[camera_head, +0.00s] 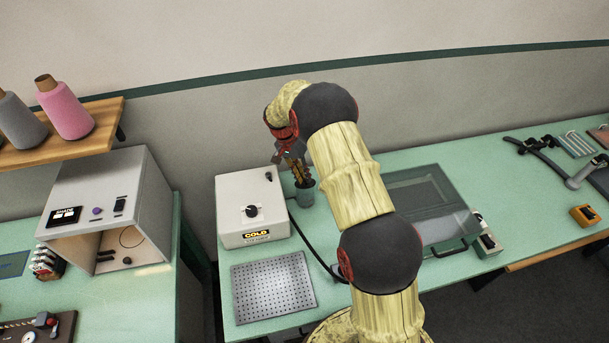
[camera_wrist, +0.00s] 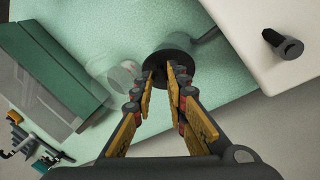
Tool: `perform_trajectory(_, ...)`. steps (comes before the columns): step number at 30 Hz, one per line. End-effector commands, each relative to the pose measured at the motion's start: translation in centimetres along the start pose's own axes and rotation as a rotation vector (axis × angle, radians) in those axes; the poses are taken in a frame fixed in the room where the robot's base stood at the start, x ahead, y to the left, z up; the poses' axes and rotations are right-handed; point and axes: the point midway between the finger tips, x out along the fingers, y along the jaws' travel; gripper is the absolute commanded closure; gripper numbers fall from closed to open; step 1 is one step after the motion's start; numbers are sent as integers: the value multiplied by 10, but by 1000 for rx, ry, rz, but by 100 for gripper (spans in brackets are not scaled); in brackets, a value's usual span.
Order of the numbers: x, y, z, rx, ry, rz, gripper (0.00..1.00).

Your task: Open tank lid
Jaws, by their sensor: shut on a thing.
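A small grey-green cylindrical tank (camera_head: 306,198) stands upright on the green bench, just right of the white box marked COLD. Its dark round lid (camera_wrist: 184,58) shows in the wrist view and looks to be on top of the tank. My gripper (camera_head: 297,176) points down at the lid from above. In the wrist view its orange-brown fingers (camera_wrist: 164,76) are close together over the middle of the lid, shut on a dark part there. The fingertips hide the exact part held.
The white COLD box (camera_head: 235,200) stands close to the tank's left. A perforated metal plate (camera_head: 272,288) lies in front. A clear-lidded case (camera_head: 432,200) with a handle is to the right. A black cable crosses the bench.

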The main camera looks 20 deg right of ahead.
Motion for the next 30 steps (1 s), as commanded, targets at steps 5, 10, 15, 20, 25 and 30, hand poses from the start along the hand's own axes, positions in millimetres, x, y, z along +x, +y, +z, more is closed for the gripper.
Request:
perform_trajectory(5, -5, -6, -8, -28, -78, 70, 100)
perform_trajectory(10, -8, -10, -14, -53, -140, 129, 100)
perform_trajectory(15, -10, -13, -18, -73, -191, 175, 100)
perform_trajectory(20, -12, -15, -21, -85, -224, 207, 100)
perform_trajectory(25, -13, -16, -22, -95, -247, 228, 100)
perform_trajectory(30, -13, -17, -23, -98, -257, 237, 100)
